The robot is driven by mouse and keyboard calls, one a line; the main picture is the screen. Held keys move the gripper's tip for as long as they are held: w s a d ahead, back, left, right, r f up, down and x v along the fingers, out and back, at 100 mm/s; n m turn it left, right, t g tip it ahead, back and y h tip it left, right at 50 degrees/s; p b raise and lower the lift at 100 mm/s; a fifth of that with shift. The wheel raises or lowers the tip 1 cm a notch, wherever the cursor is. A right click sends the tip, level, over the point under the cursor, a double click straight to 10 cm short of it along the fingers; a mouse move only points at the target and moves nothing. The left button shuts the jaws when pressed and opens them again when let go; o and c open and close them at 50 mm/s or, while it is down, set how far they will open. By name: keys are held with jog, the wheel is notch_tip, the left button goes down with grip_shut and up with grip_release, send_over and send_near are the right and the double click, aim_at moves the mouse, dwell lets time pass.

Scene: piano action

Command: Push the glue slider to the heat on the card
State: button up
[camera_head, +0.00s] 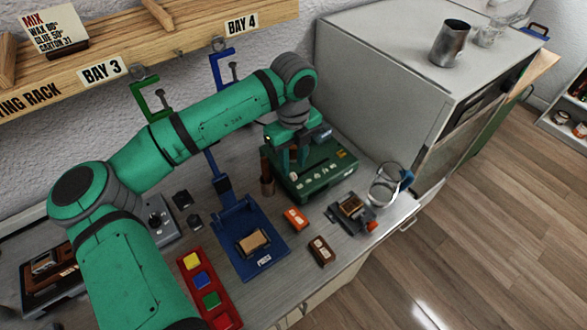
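The card (54,33) stands on the wooden rack at upper left and reads MIX, WAX 80°, GLUE 50°, CARTON 31. A green control box (318,186), with light marks or slots and small knobs on its top, sits on the bench beside the grey cabinet. I take it to carry the glue slider; its labels and slider positions are too small to read. My gripper (294,165) points down over the left part of this box. Its fingers hide part of the top. I cannot tell whether it touches a slider or how far the fingers are apart.
A blue press (277,246) stands left of the box. A red tray of coloured blocks (226,319), an orange block (296,218), a brown block (321,251) and a small grey device (351,213) lie around it. The grey cabinet (375,90) closes off the back right.

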aim_at(294, 174)
jog(key=shift+f, duration=1.85)
jog(key=shift+w, duration=0.15)
jog(key=c, duration=0.7)
jog(key=shift+d, duration=0.1)
grip_shut()
